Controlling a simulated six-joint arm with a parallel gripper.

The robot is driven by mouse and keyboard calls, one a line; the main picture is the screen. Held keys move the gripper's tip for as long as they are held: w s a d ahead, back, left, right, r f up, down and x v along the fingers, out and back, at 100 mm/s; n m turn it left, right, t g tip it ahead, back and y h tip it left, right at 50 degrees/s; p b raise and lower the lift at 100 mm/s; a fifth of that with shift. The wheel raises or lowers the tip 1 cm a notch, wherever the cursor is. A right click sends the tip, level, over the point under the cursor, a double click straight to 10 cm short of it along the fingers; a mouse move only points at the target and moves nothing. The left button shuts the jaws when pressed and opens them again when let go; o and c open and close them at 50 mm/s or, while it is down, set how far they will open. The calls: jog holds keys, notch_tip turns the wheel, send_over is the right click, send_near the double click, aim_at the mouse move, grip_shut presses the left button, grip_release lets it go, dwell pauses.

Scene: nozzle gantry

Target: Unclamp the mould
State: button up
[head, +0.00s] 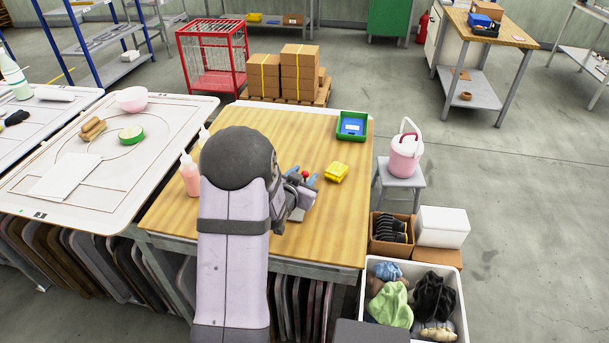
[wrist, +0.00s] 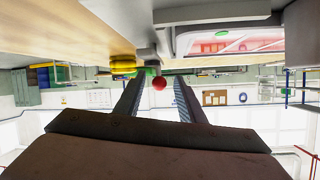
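A red ball knob (head: 304,173) stands up beside a grey and white block (head: 298,212), which seems to be the clamped mould, on the wooden table. My arm hides much of the block. My gripper (head: 303,177) is open, with one finger on each side of the knob. In the wrist view, which looks upside down, the red knob (wrist: 159,83) shows between the two spread fingers of my gripper (wrist: 158,78), with gaps at both sides. The grey block (wrist: 210,14) fills the top of that view. I cannot tell how deep the knob sits between the fingers.
A yellow object (head: 336,172) lies just right of the knob. A green tray (head: 351,126) stands at the table's back right. Pink bottles (head: 190,175) stand left of my arm. The wooden table (head: 335,225) is clear at front right.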

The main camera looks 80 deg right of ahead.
jog(key=shift+b+v, duration=0.6)
jog(key=shift+v, duration=2.5)
